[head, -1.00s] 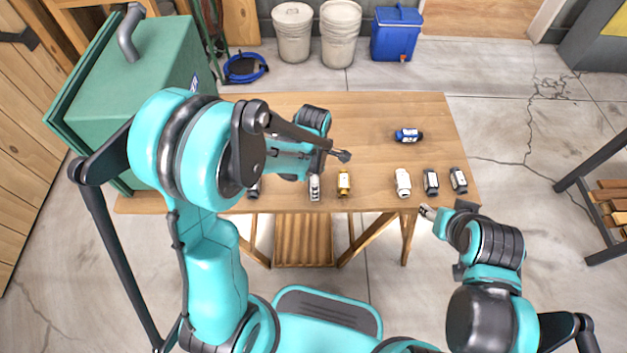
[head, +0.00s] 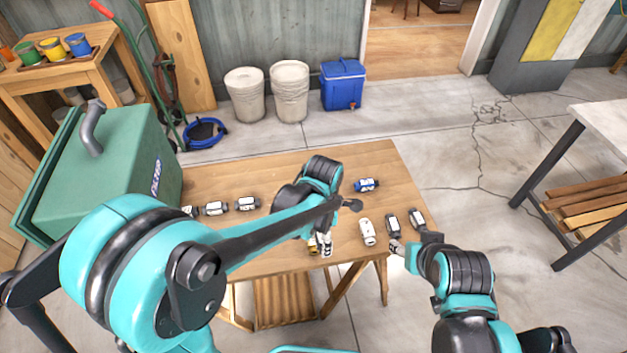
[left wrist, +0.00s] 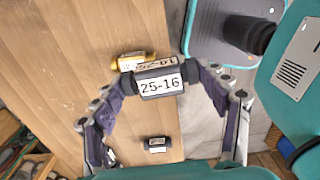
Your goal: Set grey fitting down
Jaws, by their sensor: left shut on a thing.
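My left gripper (left wrist: 158,75) is shut on a dark grey fitting (left wrist: 162,86), with a finger at each end; its white label reads 25-16. In the head view my left gripper (head: 324,238) points down near the table's front edge, and the held fitting is mostly hidden there. A yellow fitting (left wrist: 130,61) lies right beside the held one in the left wrist view and shows partly behind the gripper in the head view (head: 313,246). I cannot tell whether the held fitting touches the table. My right gripper (head: 397,247) is by the front right corner; its fingers are unclear.
On the wooden table (head: 290,165), a white fitting (head: 367,232), dark fittings (head: 392,223) (head: 417,218) and a blue one (head: 366,185) lie to the right. Several lie left, such as one dark fitting (head: 247,204). A green box (head: 120,155) stands at the left end.

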